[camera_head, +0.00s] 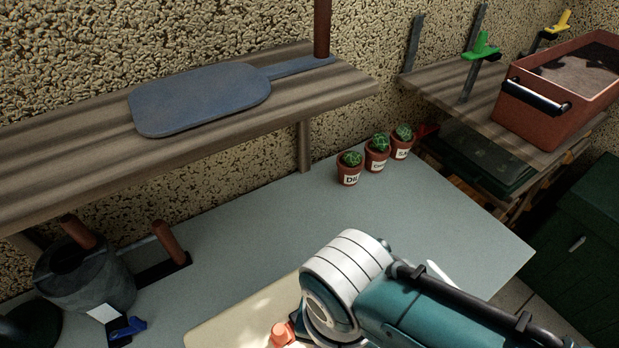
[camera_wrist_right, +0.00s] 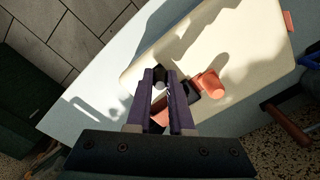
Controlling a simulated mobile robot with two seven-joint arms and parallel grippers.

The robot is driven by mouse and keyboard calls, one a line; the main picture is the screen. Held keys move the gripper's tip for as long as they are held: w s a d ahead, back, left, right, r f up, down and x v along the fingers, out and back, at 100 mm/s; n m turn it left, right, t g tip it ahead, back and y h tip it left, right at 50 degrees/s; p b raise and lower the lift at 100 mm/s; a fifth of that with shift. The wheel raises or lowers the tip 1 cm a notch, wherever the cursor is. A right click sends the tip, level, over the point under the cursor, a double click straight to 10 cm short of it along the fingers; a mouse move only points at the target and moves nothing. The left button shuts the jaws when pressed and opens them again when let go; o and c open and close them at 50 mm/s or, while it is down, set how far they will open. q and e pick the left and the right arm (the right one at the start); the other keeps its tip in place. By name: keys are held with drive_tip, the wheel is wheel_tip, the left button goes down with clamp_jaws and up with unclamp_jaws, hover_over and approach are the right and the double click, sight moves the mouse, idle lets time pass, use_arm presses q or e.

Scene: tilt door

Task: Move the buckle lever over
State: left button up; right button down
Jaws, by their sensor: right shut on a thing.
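In the right wrist view my right gripper (camera_wrist_right: 160,80) points down over a cream board. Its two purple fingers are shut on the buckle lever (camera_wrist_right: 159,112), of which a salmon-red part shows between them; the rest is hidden. A grey round end shows between the fingertips. A salmon knob (camera_wrist_right: 209,84) with a dark block stands just right of the fingers, apart from them. In the head view the same knob (camera_head: 283,333) shows at the bottom edge, beside my right arm, which hides the right gripper and the lever. My left gripper is not in view.
The cream board (camera_head: 225,324) lies on a grey table (camera_head: 290,230). Several potted cacti (camera_head: 377,157) stand at its back. A wooden shelf (camera_head: 60,150) with a flat blue-grey paddle (camera_head: 200,97) overhangs the table. A dark bucket (camera_head: 85,280) and blue clamp (camera_head: 128,328) are at left.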

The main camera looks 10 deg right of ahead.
drive_tip(key=c, duration=0.8)
unclamp_jaws()
wheel_tip(320, 180, up, 9)
drive_tip(key=p, duration=0.4)
drive_tip(key=shift+f, duration=0.2)
drive_tip(key=shift+r, duration=0.65)
drive_tip(key=s+d+r+n+t, duration=0.3)
drive_tip(key=s+d+r+n, duration=0.4)
drive_tip(key=d+r, duration=0.5)
drive_tip(key=shift+t, duration=0.3)
drive_tip(key=r+p, duration=2.3)
drive_tip(key=shift+s+a, duration=0.15)
drive_tip(key=shift+s, duration=0.05)
